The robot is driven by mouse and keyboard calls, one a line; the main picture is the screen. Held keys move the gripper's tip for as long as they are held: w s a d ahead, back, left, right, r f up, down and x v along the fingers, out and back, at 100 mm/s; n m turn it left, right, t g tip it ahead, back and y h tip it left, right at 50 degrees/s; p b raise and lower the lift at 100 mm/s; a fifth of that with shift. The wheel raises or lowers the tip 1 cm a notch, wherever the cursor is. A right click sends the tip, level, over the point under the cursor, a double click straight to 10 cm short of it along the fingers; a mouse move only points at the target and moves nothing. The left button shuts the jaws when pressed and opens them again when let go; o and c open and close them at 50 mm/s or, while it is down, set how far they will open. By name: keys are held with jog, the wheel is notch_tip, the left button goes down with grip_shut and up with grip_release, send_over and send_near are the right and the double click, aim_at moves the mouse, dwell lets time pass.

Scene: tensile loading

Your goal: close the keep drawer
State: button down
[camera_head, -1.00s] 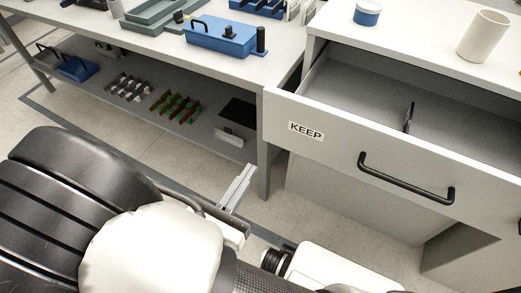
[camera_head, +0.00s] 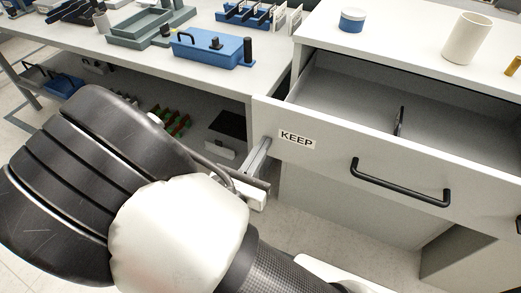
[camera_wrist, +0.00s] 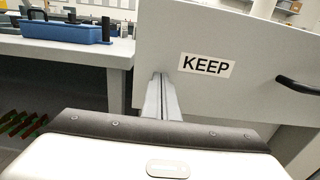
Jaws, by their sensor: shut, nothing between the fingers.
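The keep drawer (camera_head: 330,152) stands pulled out from the white cabinet, its front marked with a KEEP label (camera_head: 297,140) and fitted with a black bar handle (camera_head: 400,186). A thin dark object (camera_head: 399,120) stands inside it. My gripper (camera_head: 266,143) is shut and empty, with its fingertips at the left end of the drawer front, left of the label. In the wrist view the fingers (camera_wrist: 161,80) point at the drawer front (camera_wrist: 215,40), below and left of the label. I cannot tell whether they touch it.
A blue box (camera_head: 212,50) and green-grey trays (camera_head: 150,30) lie on the workbench at left. Below the drawer, the floor (camera_head: 310,225) is partly clear.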

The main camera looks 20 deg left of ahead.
send_over(298, 100)
jog(key=s, duration=0.1)
jog(key=shift+d, duration=0.1)
jog(key=shift+w, duration=0.45)
jog(key=shift+w+r, duration=0.1)
jog(key=shift+r, duration=0.1)
jog(key=shift+w+r, duration=0.1)
